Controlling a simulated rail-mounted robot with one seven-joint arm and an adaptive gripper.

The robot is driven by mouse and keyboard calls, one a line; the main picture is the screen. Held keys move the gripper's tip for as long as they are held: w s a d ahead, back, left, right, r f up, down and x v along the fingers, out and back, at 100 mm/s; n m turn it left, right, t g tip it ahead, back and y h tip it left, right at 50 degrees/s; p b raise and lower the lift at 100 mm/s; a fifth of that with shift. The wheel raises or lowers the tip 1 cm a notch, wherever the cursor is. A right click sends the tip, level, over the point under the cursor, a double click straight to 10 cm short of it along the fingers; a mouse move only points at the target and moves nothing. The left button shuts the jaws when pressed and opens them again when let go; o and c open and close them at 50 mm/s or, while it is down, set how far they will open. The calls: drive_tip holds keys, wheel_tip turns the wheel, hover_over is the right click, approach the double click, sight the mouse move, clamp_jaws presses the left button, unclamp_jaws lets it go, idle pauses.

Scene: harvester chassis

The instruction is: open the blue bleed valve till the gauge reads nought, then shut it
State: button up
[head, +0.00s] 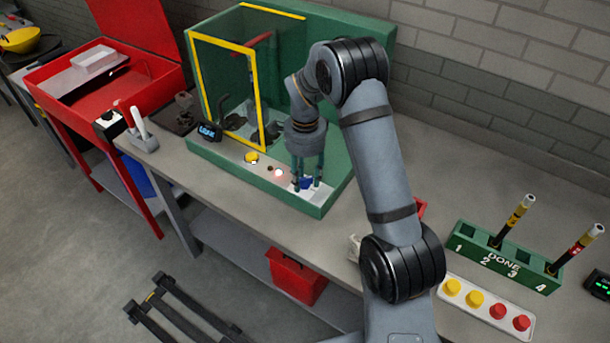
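The blue bleed valve (306,183) is a small blue handle on a pale plate at the front right of the green chassis (325,202). My gripper (307,184) points down over it, with one finger on each side of the blue part. The fingers are apart, but I cannot tell whether they touch the handle. My gripper hides part of the valve. I cannot make out a gauge dial or its reading. A small dark display (208,131) with blue characters stands at the chassis's left end; its text is too small to read.
A yellow-framed clear panel (262,95) stands left of my gripper. A lit pinkish lamp (278,172) and a yellow knob (251,157) sit on the chassis front. At right are a green numbered rack (470,240) with two rods and a white button tray (463,315).

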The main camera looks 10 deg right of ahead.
drive_tip(key=shift+c, duration=1.3)
clamp_jaws()
